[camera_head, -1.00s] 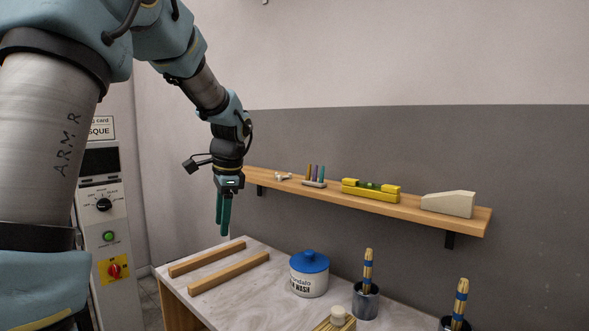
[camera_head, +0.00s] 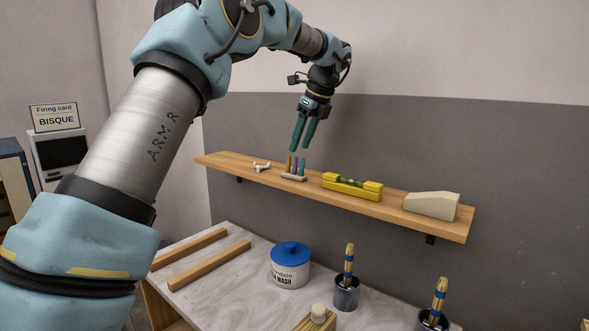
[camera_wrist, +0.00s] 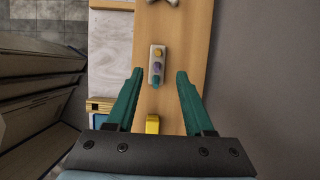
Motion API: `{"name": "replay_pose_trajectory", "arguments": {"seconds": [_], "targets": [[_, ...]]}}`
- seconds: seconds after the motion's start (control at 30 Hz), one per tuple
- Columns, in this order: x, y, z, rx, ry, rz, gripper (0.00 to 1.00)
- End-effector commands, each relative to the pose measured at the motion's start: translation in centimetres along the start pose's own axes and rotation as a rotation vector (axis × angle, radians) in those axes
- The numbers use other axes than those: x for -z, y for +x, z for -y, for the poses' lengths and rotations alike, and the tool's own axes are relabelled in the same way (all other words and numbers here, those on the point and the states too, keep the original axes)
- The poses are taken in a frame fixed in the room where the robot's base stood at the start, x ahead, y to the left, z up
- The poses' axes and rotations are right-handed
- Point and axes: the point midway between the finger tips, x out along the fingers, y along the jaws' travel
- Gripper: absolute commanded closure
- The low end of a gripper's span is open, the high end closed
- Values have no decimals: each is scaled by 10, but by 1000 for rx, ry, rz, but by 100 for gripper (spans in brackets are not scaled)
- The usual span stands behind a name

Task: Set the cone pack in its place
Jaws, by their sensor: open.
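The cone pack (camera_head: 294,177) is a small pale bar with orange, purple and teal cones standing upright in it. It rests on the wooden wall shelf (camera_head: 388,213), left of the yellow level. My gripper (camera_head: 302,151) is open and empty, pointing down just above the cones. In the wrist view, the cone pack (camera_wrist: 157,67) lies ahead, between the lines of the two teal fingers (camera_wrist: 157,73), and apart from them as far as I can tell.
On the shelf are a white three-armed piece (camera_head: 262,167), a yellow level (camera_head: 352,186) and a pale wedge block (camera_head: 431,205). The table below holds two wooden strips (camera_head: 209,263), a blue-lidded jar (camera_head: 290,265) and brush cups (camera_head: 346,293). A "BISQUE" firing card (camera_head: 55,117) stands at left.

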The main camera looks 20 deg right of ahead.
Motion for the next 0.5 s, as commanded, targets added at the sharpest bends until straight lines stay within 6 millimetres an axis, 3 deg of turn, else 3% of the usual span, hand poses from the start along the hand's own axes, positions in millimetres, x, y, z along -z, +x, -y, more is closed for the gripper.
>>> {"name": "replay_pose_trajectory", "arguments": {"seconds": [0.17, 0.5], "targets": [[-1, 11, -1, -1, -1, 0, 48], [0, 54, -3, 0, -2, -1, 48]]}}
